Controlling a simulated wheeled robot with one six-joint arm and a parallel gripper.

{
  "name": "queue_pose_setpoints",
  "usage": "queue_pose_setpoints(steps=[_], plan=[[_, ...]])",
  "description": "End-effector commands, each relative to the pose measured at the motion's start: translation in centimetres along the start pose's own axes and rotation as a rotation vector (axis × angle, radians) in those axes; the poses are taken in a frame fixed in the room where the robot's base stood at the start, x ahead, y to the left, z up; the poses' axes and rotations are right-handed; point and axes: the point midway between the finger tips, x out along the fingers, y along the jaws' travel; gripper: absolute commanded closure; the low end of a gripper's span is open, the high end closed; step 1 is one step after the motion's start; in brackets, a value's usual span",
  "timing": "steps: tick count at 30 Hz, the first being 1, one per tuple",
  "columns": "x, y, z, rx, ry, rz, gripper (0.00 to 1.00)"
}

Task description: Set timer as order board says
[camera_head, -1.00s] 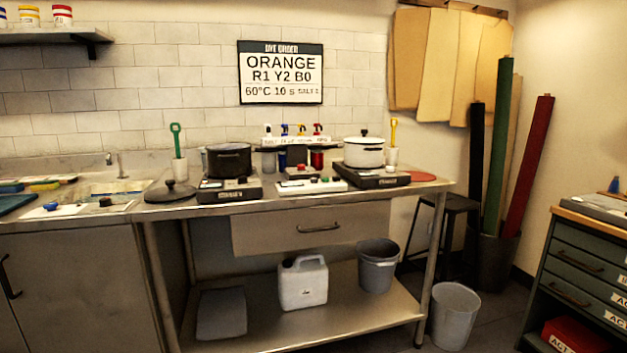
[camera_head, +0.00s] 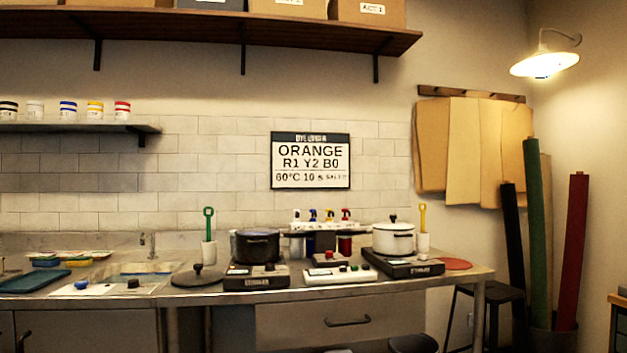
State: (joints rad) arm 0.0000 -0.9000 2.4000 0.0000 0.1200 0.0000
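The order board (camera_head: 310,161) hangs on the tiled wall. It reads ORANGE, R1 Y2 B0, 60°C 10 s, with a last small word too small to read surely. A small box with a red button (camera_head: 329,259) stands between the two hotplates, and a white panel with several coloured buttons (camera_head: 339,275) lies in front of it. I cannot tell which one is the timer. A black pot (camera_head: 257,245) is on the left hotplate (camera_head: 256,276). A white lidded pot (camera_head: 393,238) is on the right hotplate (camera_head: 403,263).
The steel counter (camera_head: 210,291) carries a loose black lid (camera_head: 197,276), a blue tray (camera_head: 35,281) and a sink area at left. Spray bottles (camera_head: 345,232) stand behind the hotplates. A stool (camera_head: 488,297) and fabric rolls (camera_head: 573,250) are at right.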

Motion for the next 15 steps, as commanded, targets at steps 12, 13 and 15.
queue_pose_setpoints(steps=[12, 13, 15], plan=[[0.0, 0.0, 0.0, 0.0, 0.0, 0.0, 1.0], [0.0, 0.0, 0.0, 0.0, 0.0, 0.0, 1.0], [0.0, 0.0, 0.0, 0.0, 0.0, 0.0, 1.0]])
